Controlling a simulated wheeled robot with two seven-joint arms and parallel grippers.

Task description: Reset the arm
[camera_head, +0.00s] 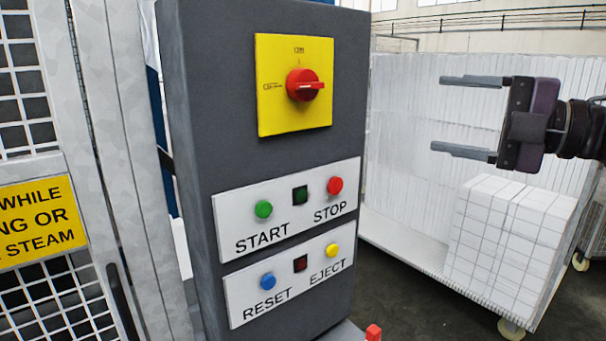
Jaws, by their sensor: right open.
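My right gripper (468,116) reaches in from the right edge. Its two grey fingers point left, spread wide apart, with nothing between them. It is in the air to the right of the grey control box, apart from it. The control box (190,130) carries a red rotary switch (303,85) on a yellow plate (280,120). Below are a green START button (263,209), a red STOP button (335,185), a blue RESET button (267,281) and a yellow EJECT button (332,250). My left gripper is not in view.
A wheeled cart (400,243) with white foam blocks (510,235) stands behind the gripper on the right. A metal fence (25,100) with a yellow warning sign (38,222) is on the left. A small red object (373,332) shows at the bottom edge. Dark floor (400,300) lies between box and cart.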

